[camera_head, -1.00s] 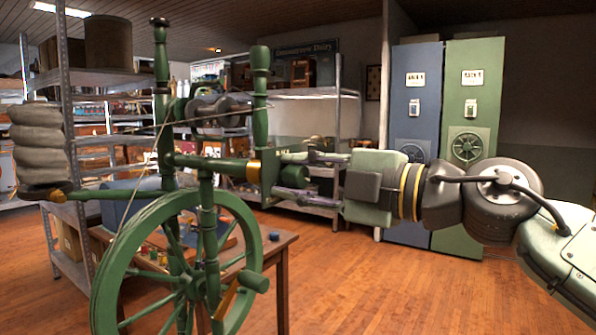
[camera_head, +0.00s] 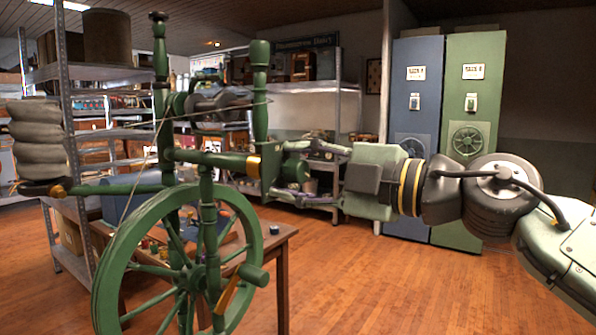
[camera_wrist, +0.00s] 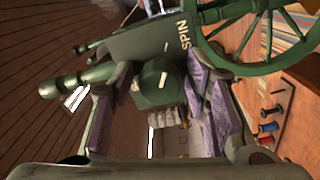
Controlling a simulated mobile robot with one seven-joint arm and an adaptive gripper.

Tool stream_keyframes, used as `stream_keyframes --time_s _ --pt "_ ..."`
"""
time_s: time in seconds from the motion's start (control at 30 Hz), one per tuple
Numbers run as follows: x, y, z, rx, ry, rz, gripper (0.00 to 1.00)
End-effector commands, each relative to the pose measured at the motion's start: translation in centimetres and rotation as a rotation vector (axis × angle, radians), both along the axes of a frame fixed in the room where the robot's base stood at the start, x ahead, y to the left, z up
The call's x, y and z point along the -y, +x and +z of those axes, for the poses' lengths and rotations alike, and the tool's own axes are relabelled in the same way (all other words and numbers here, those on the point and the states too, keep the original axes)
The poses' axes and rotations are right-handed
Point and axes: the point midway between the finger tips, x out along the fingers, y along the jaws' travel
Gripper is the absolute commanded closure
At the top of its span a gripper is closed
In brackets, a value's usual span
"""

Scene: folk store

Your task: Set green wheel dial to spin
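The green spinning wheel (camera_head: 133,225) stands at the left of the head view. Its green round dial (camera_head: 297,171) sticks out from the plate at its right end. In the wrist view the dial (camera_wrist: 156,90) lies between my fingers, with a pale line on its side. The plate behind it carries the word SPIN (camera_wrist: 183,35) and a short pale tick near that word. My gripper (camera_head: 283,172) is open, its two fingers on either side of the dial. In the wrist view I see gaps between the purple pads and the dial.
A wooden table (camera_head: 283,240) with small coloured spools stands behind the wheel. Metal shelves (camera_head: 90,73) are at the left and back. Blue (camera_head: 415,60) and green (camera_head: 474,55) lockers stand behind my arm. The floor at the lower right is clear.

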Motion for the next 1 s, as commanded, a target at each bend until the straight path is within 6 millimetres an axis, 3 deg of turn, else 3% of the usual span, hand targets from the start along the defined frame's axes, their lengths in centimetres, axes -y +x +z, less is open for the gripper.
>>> stream_keyframes --time_s 0.43,1.0 --pt "0.7 -0.3 0.0 0.0 0.002 -0.003 0.52" --pt "9.2 -6.1 0.1 0.001 0.002 -0.002 0.52"
